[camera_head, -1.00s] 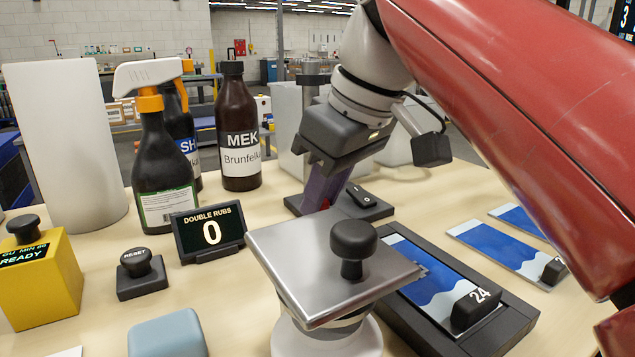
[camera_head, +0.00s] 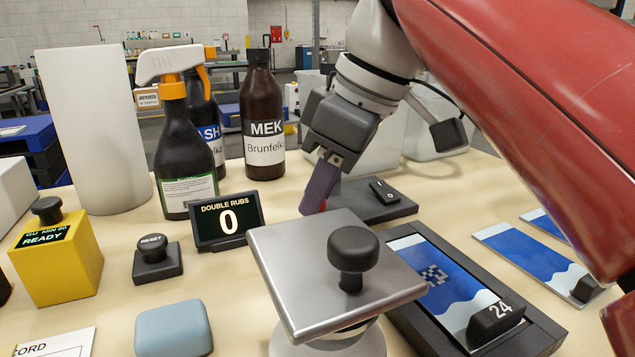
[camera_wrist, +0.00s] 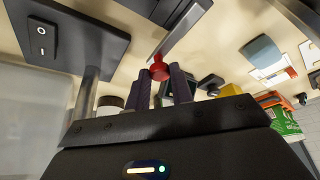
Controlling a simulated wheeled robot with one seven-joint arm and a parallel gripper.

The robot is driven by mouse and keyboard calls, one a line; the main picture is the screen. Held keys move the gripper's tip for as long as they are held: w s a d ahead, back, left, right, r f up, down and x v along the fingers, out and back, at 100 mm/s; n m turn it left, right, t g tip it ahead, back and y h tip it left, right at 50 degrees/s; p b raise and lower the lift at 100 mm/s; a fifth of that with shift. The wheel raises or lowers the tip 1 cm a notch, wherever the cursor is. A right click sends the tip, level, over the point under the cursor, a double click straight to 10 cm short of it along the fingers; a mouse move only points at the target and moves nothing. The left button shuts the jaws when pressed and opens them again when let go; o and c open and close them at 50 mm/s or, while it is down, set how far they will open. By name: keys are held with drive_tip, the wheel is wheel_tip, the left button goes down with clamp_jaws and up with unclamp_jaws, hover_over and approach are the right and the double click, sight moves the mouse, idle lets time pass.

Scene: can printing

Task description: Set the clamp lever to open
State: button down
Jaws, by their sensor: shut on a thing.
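The clamp lever's red knob (camera_wrist: 159,70) sits between my purple fingers in the wrist view, at the end of a flat metal bar (camera_wrist: 181,32). My gripper (camera_head: 314,207) is shut on this knob, behind the square metal plate; it also shows in the wrist view (camera_wrist: 160,76). In the head view only a small red bit (camera_head: 323,206) shows at the fingertips. The dark base with a rocker switch (camera_head: 396,207) lies just right of the fingers. The rest of the lever is hidden, and its open or closed marking cannot be seen.
The metal plate with a black knob (camera_head: 285,262) stands in front of my gripper. The DOUBLE RUBS display (camera_head: 228,219) is to its left, with bottles (camera_head: 264,120) behind. A framed blue print panel (camera_head: 445,280) lies to the right.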

drive_tip(key=c, duration=1.2)
unclamp_jaws()
drive_tip(key=p+v, duration=0.1)
drive_tip(key=v, duration=0.7)
drive_tip(key=shift+s+a+f, duration=0.1)
